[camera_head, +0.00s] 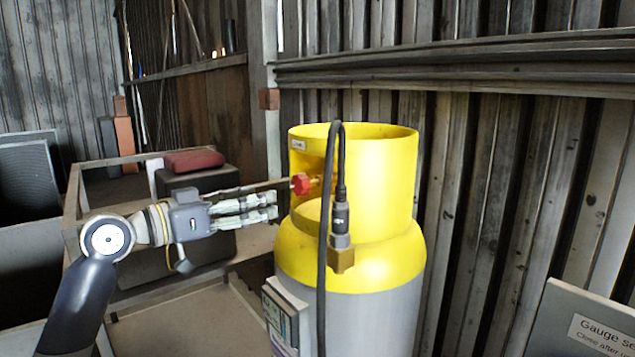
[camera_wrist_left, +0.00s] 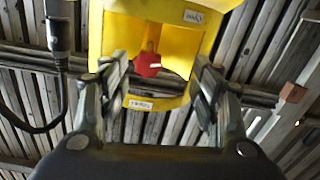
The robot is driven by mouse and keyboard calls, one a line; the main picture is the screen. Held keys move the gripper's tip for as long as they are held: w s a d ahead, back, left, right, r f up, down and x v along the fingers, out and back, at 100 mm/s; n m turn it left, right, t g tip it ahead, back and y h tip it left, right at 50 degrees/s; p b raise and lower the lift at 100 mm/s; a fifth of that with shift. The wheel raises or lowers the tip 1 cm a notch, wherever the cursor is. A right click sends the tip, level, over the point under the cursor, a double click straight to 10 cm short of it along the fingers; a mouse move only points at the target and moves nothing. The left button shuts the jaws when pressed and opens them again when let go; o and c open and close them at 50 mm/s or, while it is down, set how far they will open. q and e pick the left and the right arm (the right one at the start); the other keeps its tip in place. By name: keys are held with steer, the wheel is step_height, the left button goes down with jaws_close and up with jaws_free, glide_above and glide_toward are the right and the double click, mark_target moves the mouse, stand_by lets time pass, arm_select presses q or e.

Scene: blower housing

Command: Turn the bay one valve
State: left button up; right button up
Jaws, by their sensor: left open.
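The valve is a small red knob (camera_head: 300,184) on a brass stem, set in the opening of the yellow collar (camera_head: 375,165) on top of a grey and yellow gas cylinder (camera_head: 375,310). My left gripper (camera_head: 276,206) is open and empty, just left of the collar and slightly below the knob in the head view. In the left wrist view the red knob (camera_wrist_left: 148,64) shows inside the collar opening, ahead of and between the two spread fingers (camera_wrist_left: 160,85). The fingers appear apart from the knob. My right gripper is not in view.
A black hose with a connector (camera_head: 341,220) hangs over the collar's front. A wooden bench (camera_head: 120,160) with a dark case and a red case (camera_head: 193,161) stands behind my left arm. A grey sign panel (camera_head: 590,325) is at lower right. Plank walls stand behind.

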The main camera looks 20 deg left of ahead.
mark_target(297, 186)
arm_select(q)
steer(key=shift+m+h, duration=0.3)
steer(key=w+d+r+p, duration=0.2)
steer(key=d, duration=0.1)
steer(key=shift+r+p, duration=0.2)
steer(key=shift+p, duration=0.2)
steer(key=p+x, duration=0.1)
steer(key=x, duration=0.2)
steer(key=p+x, duration=0.1)
steer(key=x, duration=0.1)
steer(key=shift+w+d+f, duration=0.2)
steer(key=shift+d+f, duration=0.05)
steer(key=shift+d, duration=0.15)
steer(key=shift+w+f, duration=0.1)
steer(key=shift+w, duration=0.2)
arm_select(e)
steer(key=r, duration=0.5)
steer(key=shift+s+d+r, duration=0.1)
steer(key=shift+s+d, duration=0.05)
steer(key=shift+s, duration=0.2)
arm_select(q)
steer(key=shift+d, duration=0.1)
steer(key=shift+c, duration=0.3)
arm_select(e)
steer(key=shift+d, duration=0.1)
